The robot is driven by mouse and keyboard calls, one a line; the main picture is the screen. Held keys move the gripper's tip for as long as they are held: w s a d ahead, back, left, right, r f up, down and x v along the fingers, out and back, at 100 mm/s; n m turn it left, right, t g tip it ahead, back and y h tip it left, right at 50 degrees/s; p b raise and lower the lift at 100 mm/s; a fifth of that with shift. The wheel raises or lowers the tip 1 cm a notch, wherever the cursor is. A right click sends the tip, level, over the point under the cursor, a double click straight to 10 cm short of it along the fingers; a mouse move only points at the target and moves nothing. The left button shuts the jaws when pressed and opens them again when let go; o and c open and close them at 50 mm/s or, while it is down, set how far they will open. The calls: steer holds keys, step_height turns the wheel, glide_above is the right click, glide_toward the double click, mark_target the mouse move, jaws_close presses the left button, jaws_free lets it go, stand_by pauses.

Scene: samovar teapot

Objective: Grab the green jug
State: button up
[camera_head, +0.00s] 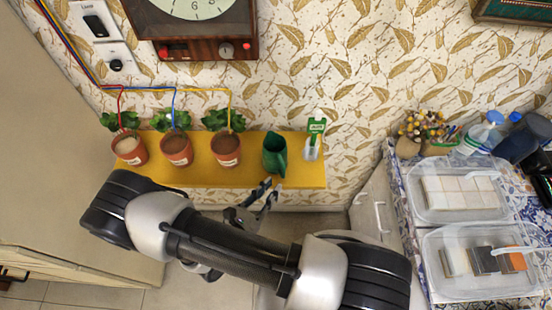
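The green jug (274,152) stands on the yellow shelf (200,180), to the right of the potted plants. My gripper (268,193) is just in front of the shelf's front edge, slightly below the jug in the picture. Its two dark fingertips are apart, with nothing seen between them. From this view I cannot tell how far the fingertips are from the jug in height or depth. My arm covers the area below the shelf.
Three potted plants (177,148) with coloured tubes stand left of the jug. A clear bottle with a green top (315,140) stands close on its right. A counter at the right holds clear containers (460,192) and bottles. A patterned wall is behind the shelf.

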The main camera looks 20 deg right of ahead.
mark_target(283, 173)
steer(key=b+x, duration=0.1)
steer(key=x, duration=0.6)
steer(key=shift+w+f+b, duration=0.15)
steer(key=shift+w+b, duration=0.05)
steer(key=shift+b, duration=0.1)
jaws_close()
stand_by(0.4)
